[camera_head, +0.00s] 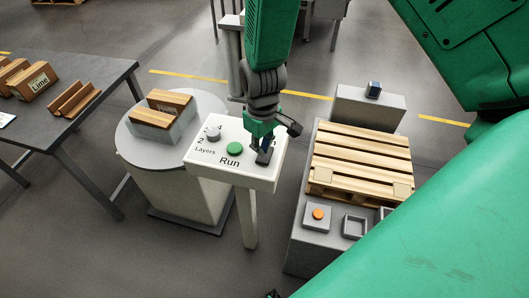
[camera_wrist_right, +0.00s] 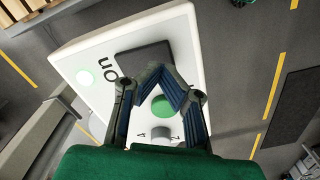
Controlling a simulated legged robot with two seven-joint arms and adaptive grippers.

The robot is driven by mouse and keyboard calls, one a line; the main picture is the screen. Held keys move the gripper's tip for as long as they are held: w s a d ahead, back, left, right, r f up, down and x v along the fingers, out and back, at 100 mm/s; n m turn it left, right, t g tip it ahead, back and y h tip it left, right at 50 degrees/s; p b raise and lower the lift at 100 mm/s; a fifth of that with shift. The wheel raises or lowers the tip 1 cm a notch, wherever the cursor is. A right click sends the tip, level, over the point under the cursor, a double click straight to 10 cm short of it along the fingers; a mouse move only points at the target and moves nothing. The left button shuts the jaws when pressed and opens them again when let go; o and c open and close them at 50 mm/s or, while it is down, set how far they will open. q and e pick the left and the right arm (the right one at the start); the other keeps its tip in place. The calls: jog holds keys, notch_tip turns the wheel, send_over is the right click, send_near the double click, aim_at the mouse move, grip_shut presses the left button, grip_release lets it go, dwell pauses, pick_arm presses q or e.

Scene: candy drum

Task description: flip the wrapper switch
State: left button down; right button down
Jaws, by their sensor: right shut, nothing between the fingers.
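The white control panel (camera_head: 222,165) stands on a post in the middle of the head view, with a green Run button (camera_head: 235,149) and a grey Layers knob (camera_head: 213,133). A dark plate (camera_head: 264,157), which looks like the switch, sits at its right end. It also shows in the wrist view (camera_wrist_right: 140,58), at the fingertips. My right gripper (camera_head: 267,142) is shut and empty, pointing down over that plate; its fingertips meet at the plate's edge in the wrist view (camera_wrist_right: 158,70). I cannot tell whether they touch it. The gripper partly hides the plate. My left gripper is not in view.
A round pedestal (camera_head: 205,107) with a wooden-topped block stands left of the panel. A dark table (camera_head: 88,117) with boxes is at far left. A grey bench with a slatted pallet (camera_head: 350,160), an orange button (camera_head: 318,214) and small trays stands on the right.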

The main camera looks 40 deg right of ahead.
aim_at(263, 158)
jog(key=shift+f+b, duration=0.75)
jog(key=shift+f, duration=0.75)
dwell(0.8)
notch_tip(263, 158, up, 7)
jog(key=p, duration=0.6)
jog(key=shift+r+p, duration=0.15)
jog(key=shift+p, duration=0.25)
